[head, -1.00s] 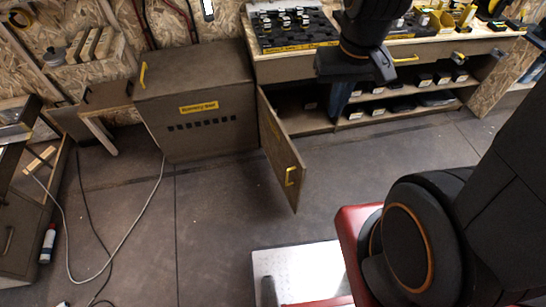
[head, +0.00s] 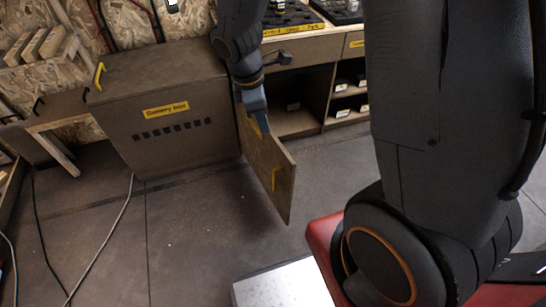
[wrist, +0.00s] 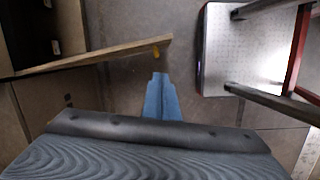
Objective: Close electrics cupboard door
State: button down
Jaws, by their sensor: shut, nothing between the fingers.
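The electrics cupboard door (head: 268,165) is a brown panel with a yellow handle (head: 275,179). It stands open, swung out from the bench front beside the vented box. My gripper (head: 262,128) is shut and empty, beside the door near its top edge in the head view. In the wrist view the door's top edge (wrist: 100,57) runs from the left to the middle, with the handle (wrist: 156,52) at its free end. My blue fingertips (wrist: 160,76) are on the handle side, just short of the free end. I cannot tell whether they touch the door.
The brown box with a yellow label (head: 166,110) stands left of the door. Open shelves (head: 345,95) lie behind and right of it. A metal-topped platform with a red edge (wrist: 230,50) is to the right in the wrist view. Cables (head: 100,245) lie on the floor at left.

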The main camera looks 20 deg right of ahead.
jog(key=w+a+f+n+b, duration=0.1)
jog(key=w+f+n+b, duration=0.25)
jog(key=f, duration=0.45)
jog(key=b, duration=0.3)
send_near(276, 148)
jog(key=s+a+f, duration=0.1)
jog(key=s+f, duration=0.3)
jog(key=f, duration=0.1)
jog(key=shift+w+d+h, duration=0.3)
jog(key=shift+w+d, duration=0.05)
jog(key=shift+d, duration=0.3)
jog(key=shift+d+n, duration=0.1)
jog(key=shift+n, duration=0.15)
